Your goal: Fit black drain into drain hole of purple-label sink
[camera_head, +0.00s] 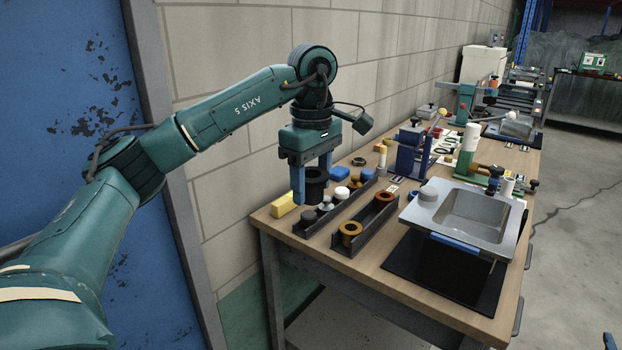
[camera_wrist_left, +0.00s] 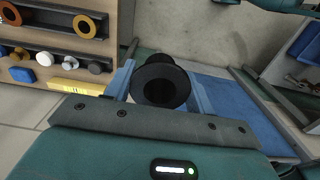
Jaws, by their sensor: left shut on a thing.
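My left gripper (camera_head: 312,192) is shut on the black drain (camera_head: 315,180), a flanged black piece held in the air just off the left end of the workbench. In the left wrist view the black drain (camera_wrist_left: 160,88) sits between the two blue fingers, its round opening facing the camera. The nearest sink (camera_head: 470,215) is a grey metal basin at the bench's front right, apart from the gripper. Its front edge carries a blue-looking strip (camera_head: 455,242); I cannot make out a purple label. Its drain hole cannot be made out.
Two dark racks (camera_head: 366,228) with ring and knob pieces stand at the bench's left end. A yellow block (camera_head: 284,205) lies beside them. A grey round piece (camera_head: 428,193) is on the sink's left rim. A blue stand (camera_head: 408,155) and another sink (camera_head: 516,126) are farther back.

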